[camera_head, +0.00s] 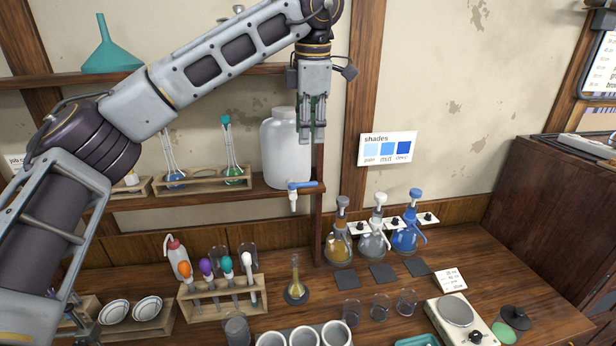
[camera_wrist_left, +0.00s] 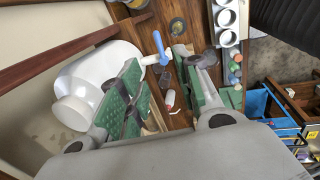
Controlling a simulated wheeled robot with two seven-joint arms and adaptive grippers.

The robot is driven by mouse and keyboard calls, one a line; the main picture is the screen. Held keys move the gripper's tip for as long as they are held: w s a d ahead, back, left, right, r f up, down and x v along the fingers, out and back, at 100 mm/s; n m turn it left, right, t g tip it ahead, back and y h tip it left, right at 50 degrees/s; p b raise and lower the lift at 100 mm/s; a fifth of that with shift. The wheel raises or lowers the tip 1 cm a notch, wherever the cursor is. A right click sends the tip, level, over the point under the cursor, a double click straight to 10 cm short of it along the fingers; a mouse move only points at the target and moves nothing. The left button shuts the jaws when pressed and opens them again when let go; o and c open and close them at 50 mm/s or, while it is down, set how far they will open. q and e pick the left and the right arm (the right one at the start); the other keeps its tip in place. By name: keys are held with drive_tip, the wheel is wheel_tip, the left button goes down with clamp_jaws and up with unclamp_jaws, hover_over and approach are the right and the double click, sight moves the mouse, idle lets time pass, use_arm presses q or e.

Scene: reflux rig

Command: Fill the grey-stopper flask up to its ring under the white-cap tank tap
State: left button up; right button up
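The white tank (camera_head: 287,150) with its white cap (camera_head: 284,113) stands on the shelf. Its tap (camera_head: 293,194) has a blue handle and hangs over the shelf's front edge. My left gripper (camera_head: 312,138) points down in front of the tank's right side, above the tap. In the left wrist view its green-padded fingers are apart with nothing between them, and the tank (camera_wrist_left: 105,72) and blue tap handle (camera_wrist_left: 160,48) lie beyond. A long-necked flask (camera_head: 172,172) in the shelf rack has its top hidden by my arm, so I cannot tell its stopper colour. My right gripper is out of view.
A teal-stoppered flask (camera_head: 233,170) shares the shelf. An open flask with yellowish liquid (camera_head: 296,288) stands on the bench below. Nearby are a rack of droppers (camera_head: 220,297), pump bottles (camera_head: 372,244), beakers (camera_head: 380,307) and a hotplate (camera_head: 457,312). A wooden post (camera_head: 319,215) stands beside the tap.

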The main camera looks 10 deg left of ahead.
sight(307, 183)
use_arm(q)
drive_tip(key=w+f+p, duration=0.1)
drive_tip(key=f, duration=0.3)
drive_tip(key=w+f, duration=0.1)
drive_tip(key=f, duration=0.4)
drive_tip(key=a+f+p, duration=0.1)
drive_tip(key=f, duration=0.3)
drive_tip(key=shift+w+f+p, duration=0.3)
drive_tip(key=shift+w+f, duration=0.05)
drive_tip(key=shift+w, duration=0.05)
clamp_jaws()
